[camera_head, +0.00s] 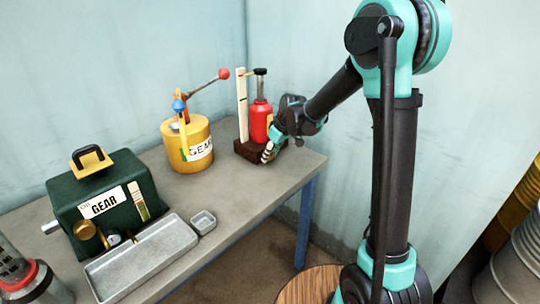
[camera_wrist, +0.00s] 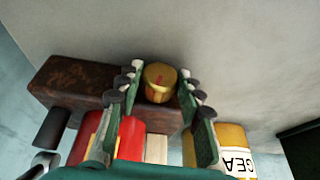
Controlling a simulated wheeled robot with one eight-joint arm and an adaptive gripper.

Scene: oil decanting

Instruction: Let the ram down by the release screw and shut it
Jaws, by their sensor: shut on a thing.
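A red bottle jack (camera_head: 261,118) stands on a dark brown wooden block (camera_head: 246,150) at the bench's back right. Its dark ram (camera_head: 260,82) sticks up from the top, with a yellow pointer beside a tall cream scale board (camera_head: 242,105). The wrist view shows the red jack body (camera_wrist: 130,138) and block (camera_wrist: 70,82). A brass knob (camera_wrist: 158,84) with a red mark, apparently the release screw, sits between my fingertips. My gripper (camera_head: 267,153) is low at the jack's front and shut on this knob. In the head view the knob is hidden.
A yellow can (camera_head: 187,145) with a red-ball lever stands left of the jack. A green gear-oil box (camera_head: 125,175), a grey tray (camera_head: 140,265) and a small dish (camera_head: 203,222) are nearer. Bare bench (camera_head: 260,195) lies in front of the jack.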

